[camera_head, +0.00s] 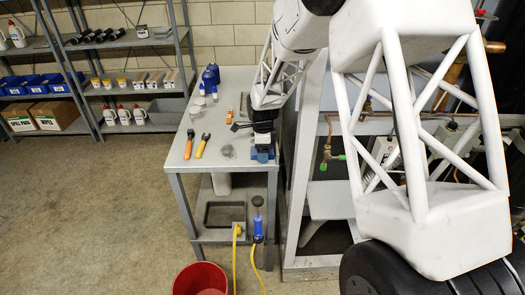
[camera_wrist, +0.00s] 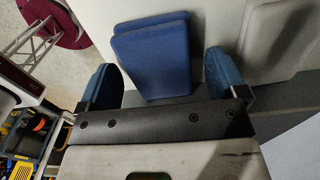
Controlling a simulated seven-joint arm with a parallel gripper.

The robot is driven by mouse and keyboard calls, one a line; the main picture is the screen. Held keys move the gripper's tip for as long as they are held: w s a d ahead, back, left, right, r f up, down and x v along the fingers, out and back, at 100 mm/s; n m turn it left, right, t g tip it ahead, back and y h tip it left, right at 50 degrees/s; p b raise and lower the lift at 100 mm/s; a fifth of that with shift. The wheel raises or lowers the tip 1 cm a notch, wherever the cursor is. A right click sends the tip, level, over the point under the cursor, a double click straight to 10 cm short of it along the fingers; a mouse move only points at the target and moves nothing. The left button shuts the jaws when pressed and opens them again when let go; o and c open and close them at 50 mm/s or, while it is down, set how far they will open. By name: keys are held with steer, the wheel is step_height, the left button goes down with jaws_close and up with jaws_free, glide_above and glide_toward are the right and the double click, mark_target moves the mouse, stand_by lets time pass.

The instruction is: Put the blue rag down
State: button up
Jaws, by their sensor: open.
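The blue rag (camera_wrist: 150,52) is a flat folded pad lying on a pale surface in the wrist view. My gripper (camera_wrist: 159,72) is open, with one blue-padded finger on each side of the rag and a visible gap on both sides. In the head view my gripper (camera_head: 263,146) is low at the front right corner of the grey workbench (camera_head: 205,150). Blue shows around the fingertips there, but finger pads and rag are hard to tell apart. The rag's underside is hidden.
A grey pad (camera_wrist: 277,36) lies right of the blue rag. Orange-handled tools (camera_head: 202,146), a grey item (camera_head: 229,152) and a blue container (camera_head: 211,76) are on the bench. A red bucket (camera_head: 200,279) stands on the floor. The compressor rack frame (camera_head: 303,170) is close right.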

step_height(320, 180, up, 12)
steer(key=shift+f, duration=0.25)
stand_by(0.3)
stand_by(0.3)
steer(key=shift+s+r, duration=0.1)
steer(key=s+d+r+n+t, duration=0.1)
steer(key=s+d+r+n, duration=0.35)
steer(key=s+r, duration=0.4)
steer(key=s+d+r+n, duration=0.4)
steer(key=s+d+r, duration=0.1)
steer(key=s, duration=0.7)
steer(key=s+d+n, duration=0.3)
steer(key=s+n, duration=0.1)
steer(key=s, duration=0.8)
steer(key=s+d+n+t, duration=0.1)
steer(key=s+d+n, duration=0.2)
steer(key=s, duration=0.8)
steer(key=shift+s+d+f+n+t, duration=0.3)
steer(key=shift+s+d+n, duration=0.1)
steer(key=shift+n, duration=0.75)
steer(key=shift+o, duration=0.4)
